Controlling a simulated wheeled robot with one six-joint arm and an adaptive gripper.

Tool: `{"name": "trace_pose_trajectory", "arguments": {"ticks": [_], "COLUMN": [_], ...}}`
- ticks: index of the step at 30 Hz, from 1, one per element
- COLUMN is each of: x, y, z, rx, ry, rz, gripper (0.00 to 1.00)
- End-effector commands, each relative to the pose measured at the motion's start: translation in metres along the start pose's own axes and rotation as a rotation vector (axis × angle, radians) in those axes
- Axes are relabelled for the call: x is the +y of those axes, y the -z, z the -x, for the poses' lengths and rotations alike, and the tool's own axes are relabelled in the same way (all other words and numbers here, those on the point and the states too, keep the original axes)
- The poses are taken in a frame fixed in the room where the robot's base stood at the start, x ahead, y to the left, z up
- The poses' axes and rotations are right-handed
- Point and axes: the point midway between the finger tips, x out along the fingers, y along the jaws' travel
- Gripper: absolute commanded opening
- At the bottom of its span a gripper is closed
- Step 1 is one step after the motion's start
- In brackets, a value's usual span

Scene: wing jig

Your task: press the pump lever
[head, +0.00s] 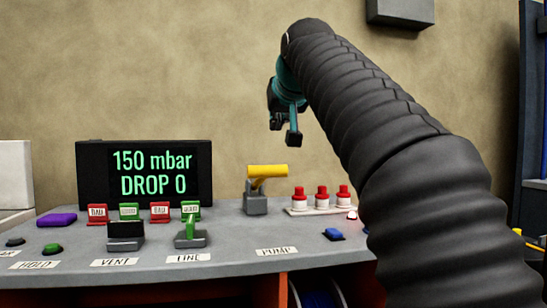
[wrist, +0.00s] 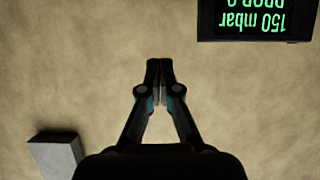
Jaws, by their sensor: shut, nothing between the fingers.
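The pump lever (head: 267,171) has a yellow bar-shaped handle on a grey base and stands on the grey bench behind the PUMP label (head: 276,251). My gripper (head: 292,138) hangs in the air above and a little right of the lever in the head view, apart from it. In the wrist view my gripper (wrist: 160,64) is shut with its fingertips together and nothing between them, against the bare wall. The lever does not show in the wrist view.
A black display (head: 90,170) reads 150 mbar, DROP 0; it shows upside down in the wrist view (wrist: 208,25). Red-capped bottles (head: 321,194) stand right of the lever. The vent (head: 125,236) and line (head: 190,232) controls sit left. A grey box (head: 400,12) hangs on the wall.

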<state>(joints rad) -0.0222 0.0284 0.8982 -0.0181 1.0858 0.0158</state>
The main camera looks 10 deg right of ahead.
Motion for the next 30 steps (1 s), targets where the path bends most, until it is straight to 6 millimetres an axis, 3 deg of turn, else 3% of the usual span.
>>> {"name": "trace_pose_trajectory", "arguments": {"ticks": [8,23,30], "x": [0.001,0.003,0.003], "y": [0.0,0.0,-0.029], "z": [-0.014,-0.1,-0.107], "rx": [-0.002,-0.002,0.0], "ry": [-0.002,-0.004,-0.004], "rz": [-0.001,-0.002,-0.002], "gripper": [0.0,0.0,0.0]}}
